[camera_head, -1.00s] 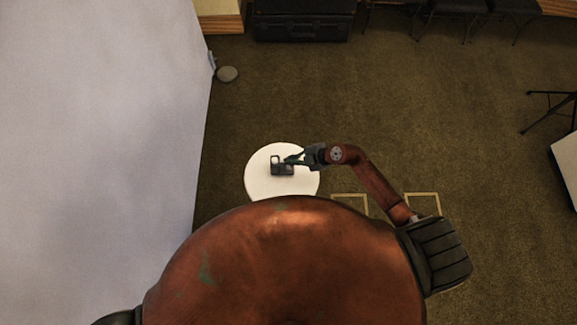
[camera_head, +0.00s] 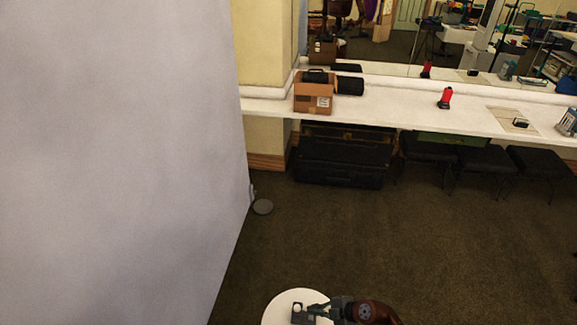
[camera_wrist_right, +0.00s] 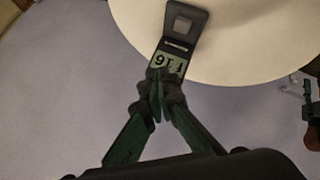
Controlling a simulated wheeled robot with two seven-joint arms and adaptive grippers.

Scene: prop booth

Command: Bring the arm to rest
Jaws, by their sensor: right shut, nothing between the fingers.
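The round white table (camera_head: 283,305) is cut off by the bottom edge of the head view. My right gripper (camera_head: 316,311) is over it, beside a small dark object (camera_head: 298,313). In the right wrist view, the gripper (camera_wrist_right: 158,97) is shut and empty, its green fingers drawn together. Just beyond the fingertips, the dark object (camera_wrist_right: 184,22) lies over the table's pale top (camera_wrist_right: 245,45) and carries a greenish label with digits. I cannot tell whether the fingertips touch it.
A large pale panel (camera_head: 110,150) stands on the left. At the back, a white counter (camera_head: 410,115) holds a cardboard box (camera_head: 314,95) and a red-and-black item (camera_head: 445,98). Dark trunk (camera_head: 343,163) and stools (camera_head: 485,158) sit beneath.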

